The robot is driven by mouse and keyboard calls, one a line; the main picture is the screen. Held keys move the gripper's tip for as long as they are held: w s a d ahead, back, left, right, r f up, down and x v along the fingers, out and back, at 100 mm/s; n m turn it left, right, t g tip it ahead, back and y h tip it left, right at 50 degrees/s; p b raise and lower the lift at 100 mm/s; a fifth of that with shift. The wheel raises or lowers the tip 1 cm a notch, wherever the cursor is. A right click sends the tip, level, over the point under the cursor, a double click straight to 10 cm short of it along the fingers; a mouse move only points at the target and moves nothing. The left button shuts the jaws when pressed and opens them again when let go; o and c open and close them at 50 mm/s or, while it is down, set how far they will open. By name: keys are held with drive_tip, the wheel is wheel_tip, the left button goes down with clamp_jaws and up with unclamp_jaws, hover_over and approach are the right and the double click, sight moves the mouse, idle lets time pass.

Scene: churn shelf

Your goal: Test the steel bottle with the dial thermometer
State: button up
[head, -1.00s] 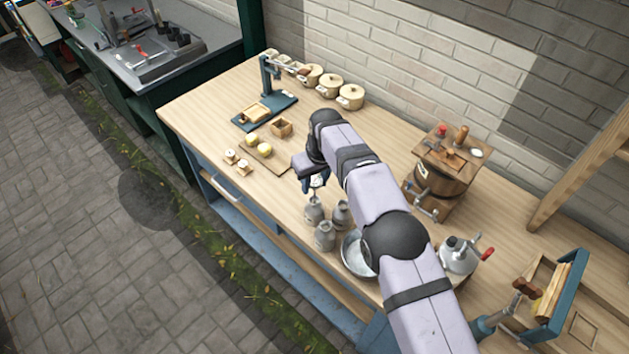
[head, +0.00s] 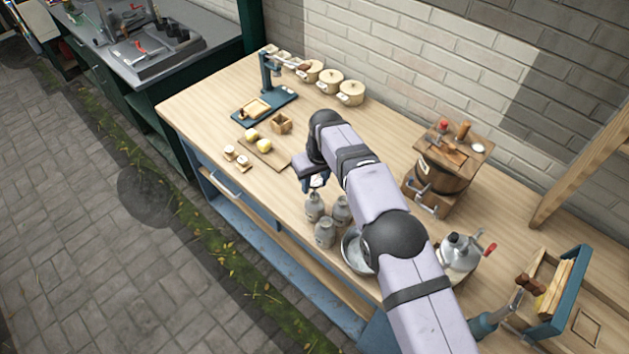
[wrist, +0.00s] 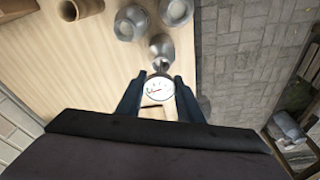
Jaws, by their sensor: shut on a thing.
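Several-part bench work centres on three grey metal bottles: one at the back left (head: 314,208), one on the right (head: 340,211) and one in front (head: 325,234). All stand upright on the wooden bench. My gripper (wrist: 158,92) is shut on the dial thermometer (wrist: 158,88), whose white face looks up at the wrist camera. In the head view my gripper (head: 315,183) is just above the back-left bottle. That bottle (wrist: 162,46) shows right beside the dial in the wrist view. The stem is mostly hidden, and I cannot tell whether its tip is in the bottle's mouth.
A metal bowl (head: 355,254) stands right of the bottles, partly behind my arm. A wooden churn (head: 440,180) and a metal can (head: 458,256) are farther right. A board with yellow balls (head: 265,150) lies to the left. The bench's front edge is close to the bottles.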

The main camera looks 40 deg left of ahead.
sight(314, 194)
drive_tip(key=shift+f+b, duration=2.05)
drive_tip(key=shift+f, duration=0.8)
drive_tip(key=shift+r, duration=0.1)
idle(0.8)
drive_tip(key=o, duration=0.9)
drive_tip(key=c, duration=0.4)
drive_tip(key=shift+o, duration=0.2)
drive_tip(key=shift+s+d+r+p, duration=0.15)
drive_tip(key=shift+r+p, duration=0.3)
drive_tip(key=shift+r, duration=0.4)
drive_tip(key=shift+w+d+r+p, duration=0.1)
drive_tip(key=shift+d+r+p, duration=0.1)
drive_tip(key=shift+r+p, duration=0.45)
drive_tip(key=shift+s+d+r+p, duration=0.15)
drive_tip(key=shift+r+p, duration=0.1)
drive_tip(key=shift+r, duration=0.75)
drive_tip(key=o, duration=1)
